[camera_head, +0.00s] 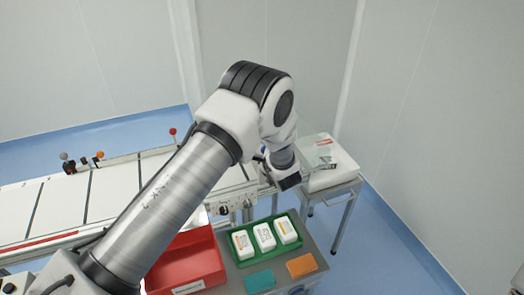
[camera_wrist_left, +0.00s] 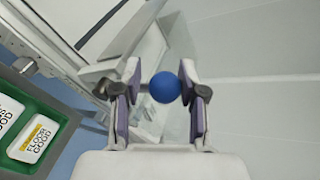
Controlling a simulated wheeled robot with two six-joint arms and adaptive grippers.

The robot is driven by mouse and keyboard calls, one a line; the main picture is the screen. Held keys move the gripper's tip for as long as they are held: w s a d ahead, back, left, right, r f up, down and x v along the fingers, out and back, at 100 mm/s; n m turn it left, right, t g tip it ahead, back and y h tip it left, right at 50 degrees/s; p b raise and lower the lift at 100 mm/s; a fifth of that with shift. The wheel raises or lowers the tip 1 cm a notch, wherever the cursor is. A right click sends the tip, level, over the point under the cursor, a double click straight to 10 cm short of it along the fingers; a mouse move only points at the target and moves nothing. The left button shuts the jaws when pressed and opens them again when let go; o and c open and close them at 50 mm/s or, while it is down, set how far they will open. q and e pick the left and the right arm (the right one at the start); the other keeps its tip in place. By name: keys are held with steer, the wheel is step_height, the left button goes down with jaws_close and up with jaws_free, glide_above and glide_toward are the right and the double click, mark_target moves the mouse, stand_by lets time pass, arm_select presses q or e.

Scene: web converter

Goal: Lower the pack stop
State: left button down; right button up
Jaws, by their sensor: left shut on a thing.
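A blue ball knob (camera_wrist_left: 165,87) sits between the two fingers of my left gripper (camera_wrist_left: 163,92) in the left wrist view. In the head view my left gripper (camera_head: 284,174) is at the right end of the conveyor, over the rail. The arm and wrist hide the fingertips and most of the knob there. I cannot make out the rest of the pack stop. My right gripper is not in view.
A green tray (camera_head: 240,263) with three white packs stands in front of the gripper, beside a red bin (camera_head: 190,258). A teal block (camera_head: 260,281) and an orange block (camera_head: 301,265) lie before it. A small side table (camera_head: 336,184) stands right. The white conveyor (camera_head: 60,205) runs left.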

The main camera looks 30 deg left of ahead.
arm_select(q)
steer(key=c, duration=0.8)
jaws_free()
steer(key=shift+s+d+f, duration=0.15)
steer(key=shift+s+f, duration=0.05)
steer(key=shift+f, duration=0.35)
steer(key=o, duration=0.3)
steer(key=shift+w+d, duration=0.15)
steer(key=shift+w, duration=0.05)
steer(key=shift+w+d, duration=0.15)
steer(key=shift+w, duration=0.05)
steer(key=shift+s+a+r, duration=0.15)
steer(key=shift+a+r, duration=0.1)
steer(key=v, duration=0.7)
steer(key=shift+s+d+r, duration=0.1)
steer(key=shift+s+d, duration=0.05)
